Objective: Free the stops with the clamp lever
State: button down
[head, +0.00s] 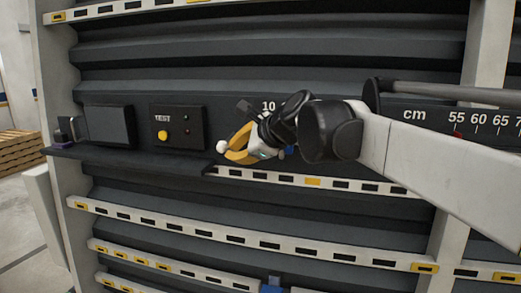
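My gripper (236,148) is in front of the dark slatted panel, just right of the button box. A white ball knob (222,146), possibly the clamp lever's end, sits at its tip next to curved yellow parts. I cannot tell whether the fingers close on the knob. A small blue part (289,150), perhaps a stop, shows beside my wrist. Another blue block (272,287) with a grey top is at the bottom edge of the picture. My arm hides much of the scale and what lies behind the wrist.
A black cm scale (440,116) with a red pointer (457,134) runs behind my arm. A control box (178,127) with a yellow button and a dark screen (109,125) stand above a dark shelf (140,158). Slotted white rails (240,232) cross below. Wooden pallets (20,150) are far left.

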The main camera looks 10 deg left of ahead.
aim_at(233, 135)
jog(key=shift+s+r+m+g+p, duration=0.1)
jog(key=shift+r+m+g+p, duration=0.4)
jog(key=shift+r+g+p, duration=0.4)
jog(key=shift+r+m+g+p, duration=0.4)
jog(key=shift+r+g+p, duration=0.2)
jog(key=shift+p, duration=0.1)
jog(key=shift+r+p, duration=0.5)
jog(key=shift+r, duration=0.05)
dwell(1.0)
